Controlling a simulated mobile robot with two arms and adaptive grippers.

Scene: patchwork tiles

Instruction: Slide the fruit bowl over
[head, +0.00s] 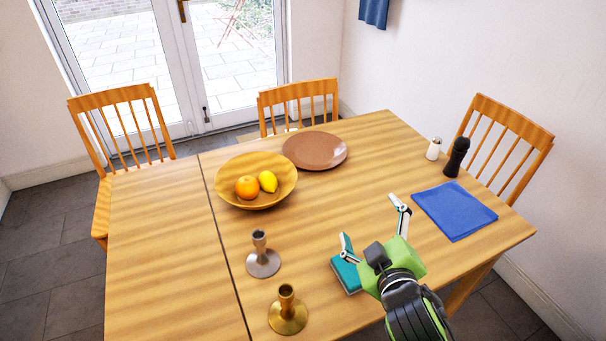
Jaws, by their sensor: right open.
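The wooden fruit bowl (230,193) stands on the wooden table (160,250), left of its middle. An orange (247,187) and a yellow lemon (268,181) lie in it. My right gripper (370,217) is over the near right part of the table, its two fingers spread wide with nothing between them. It is to the right of the bowl and nearer to me, well apart from it. My left gripper is not in view.
A brown plate (315,150) is right behind the bowl. A silver candlestick (263,262) and a brass one (288,314) stand in front. A teal object (346,275) is beside my gripper. A blue napkin (454,210) and two shakers are right. The left table section is clear.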

